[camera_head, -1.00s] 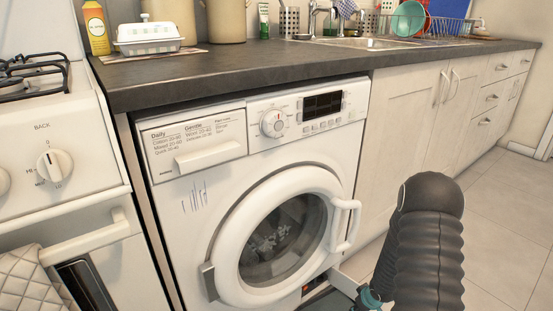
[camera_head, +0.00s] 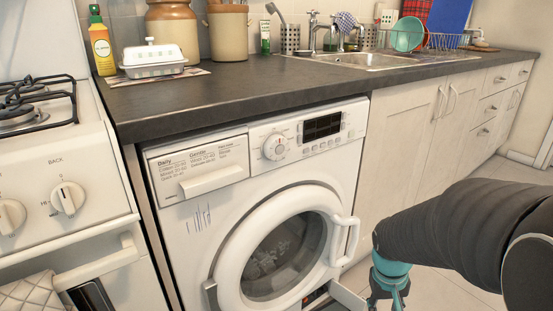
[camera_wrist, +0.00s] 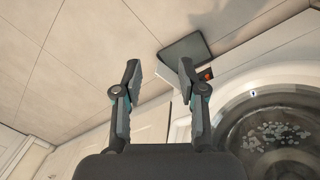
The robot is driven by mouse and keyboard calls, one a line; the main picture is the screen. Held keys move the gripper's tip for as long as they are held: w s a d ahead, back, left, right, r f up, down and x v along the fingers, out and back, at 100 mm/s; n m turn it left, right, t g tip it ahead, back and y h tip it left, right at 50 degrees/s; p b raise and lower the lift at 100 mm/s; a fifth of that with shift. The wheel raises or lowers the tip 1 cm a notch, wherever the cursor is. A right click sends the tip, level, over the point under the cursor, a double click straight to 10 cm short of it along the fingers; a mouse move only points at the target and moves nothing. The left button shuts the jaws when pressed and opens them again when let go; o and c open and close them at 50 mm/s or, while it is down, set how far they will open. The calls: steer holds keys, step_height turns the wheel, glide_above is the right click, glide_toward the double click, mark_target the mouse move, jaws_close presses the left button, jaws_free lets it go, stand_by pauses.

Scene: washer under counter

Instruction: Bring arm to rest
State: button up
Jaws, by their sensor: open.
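My gripper (camera_wrist: 160,72) is open and empty in the wrist view, its two dark fingers apart over the floor side of the washer. In the head view my gripper (camera_head: 388,290) hangs low at the bottom right, in front of the cabinets and just right of the washing machine (camera_head: 190,235). My dark arm comes in from the right edge. The fingertips are partly cut off in the head view. The round washer door (camera_head: 225,270) has a white handle at its right; laundry shows behind the glass.
A small open flap (camera_wrist: 188,47) with an orange part (camera_wrist: 206,75) beside it sticks out low on the washer, close to my gripper. The grey counter (camera_head: 230,97) runs above, with a stove (camera_head: 60,170) at left. Tiled floor (camera_head: 440,290) is free at right.

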steer(key=s+a+r+t+p, duration=0.2)
steer(key=s+a+r, duration=0.2)
steer(key=r, duration=0.6)
steer(key=s+a+r+t+y+p, duration=0.1)
steer(key=s+a+r+t+p, duration=0.1)
steer(key=r, duration=0.8)
steer(key=s+a+t, duration=0.1)
steer(key=s+a, duration=0.1)
steer(key=s, duration=0.1)
steer(key=shift+s+a+r+y, duration=0.2)
steer(key=shift+y, duration=0.1)
steer(key=shift+d, duration=0.1)
